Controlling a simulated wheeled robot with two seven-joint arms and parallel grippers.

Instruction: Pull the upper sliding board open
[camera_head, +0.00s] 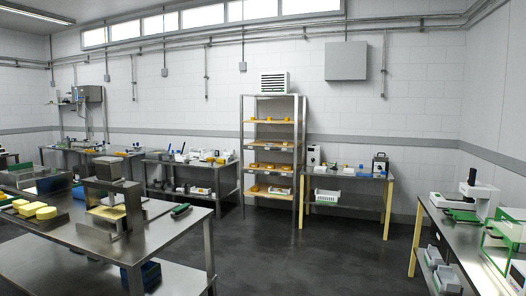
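A tall metal rack (299,160) stands against the back wall, a little right of the middle. It holds several wooden boards at different heights, with small yellow-orange blocks on them. The upper board (287,122) lies near the top of the rack and looks level with the rack's front, though it is too far off to be sure. Neither of my grippers shows in the head view, and nothing touches the rack.
A steel table (165,233) with a press (112,205) and yellow blocks fills the left foreground. Benches (347,177) stand on both sides of the rack. A bench with white and green devices is at the right. Dark floor (300,250) between is clear.

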